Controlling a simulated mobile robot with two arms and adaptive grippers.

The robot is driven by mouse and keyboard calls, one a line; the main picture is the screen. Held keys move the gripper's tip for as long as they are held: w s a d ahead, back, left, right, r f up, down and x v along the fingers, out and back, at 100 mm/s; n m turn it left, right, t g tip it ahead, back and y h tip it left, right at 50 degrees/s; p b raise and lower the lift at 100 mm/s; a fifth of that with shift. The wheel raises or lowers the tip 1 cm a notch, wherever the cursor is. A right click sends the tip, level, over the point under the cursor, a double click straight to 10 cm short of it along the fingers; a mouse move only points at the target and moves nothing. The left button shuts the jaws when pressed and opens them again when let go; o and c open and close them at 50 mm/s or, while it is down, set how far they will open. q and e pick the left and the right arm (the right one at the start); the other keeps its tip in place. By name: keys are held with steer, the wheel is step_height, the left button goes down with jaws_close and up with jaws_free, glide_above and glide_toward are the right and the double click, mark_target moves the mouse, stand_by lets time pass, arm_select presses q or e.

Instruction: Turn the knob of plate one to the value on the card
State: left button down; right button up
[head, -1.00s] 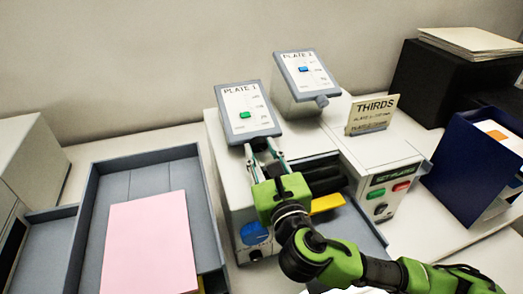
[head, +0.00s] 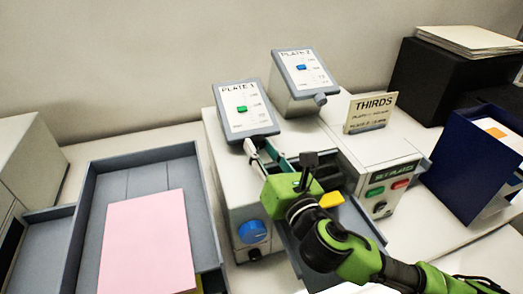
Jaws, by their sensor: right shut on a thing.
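The plate one box (head: 245,122), labelled PLATE 1, stands tilted on the pale machine, with a green marker (head: 242,109) in the upper part of its scale. My right gripper (head: 254,150) is shut at its front lower edge, on the knob, which the fingers hide. The card (head: 371,112) stands upright to the right; it reads THIRDS, with small lines for plates 1 and 2 whose values I cannot read. The plate two box (head: 305,75) stands behind, with a blue marker (head: 301,67) and a grey knob (head: 320,99). My left gripper is not in view.
A panel with a green button (head: 376,192) and a red button (head: 400,184) is right of my gripper. A blue dial (head: 252,231) is on the machine's front. A grey tray (head: 88,225) with pink paper (head: 148,245) lies left; a blue holder (head: 465,165) stands right.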

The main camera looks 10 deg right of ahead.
steer(key=shift+d+f+m+y, duration=0.1)
steer(key=shift+m+y, duration=0.2)
steer(key=shift+m, duration=0.2)
stand_by(0.3)
steer(key=o, duration=1.1)
steer(key=shift+c, duration=0.2)
steer(key=shift+w, duration=0.25)
steer(key=shift+v, duration=3.75)
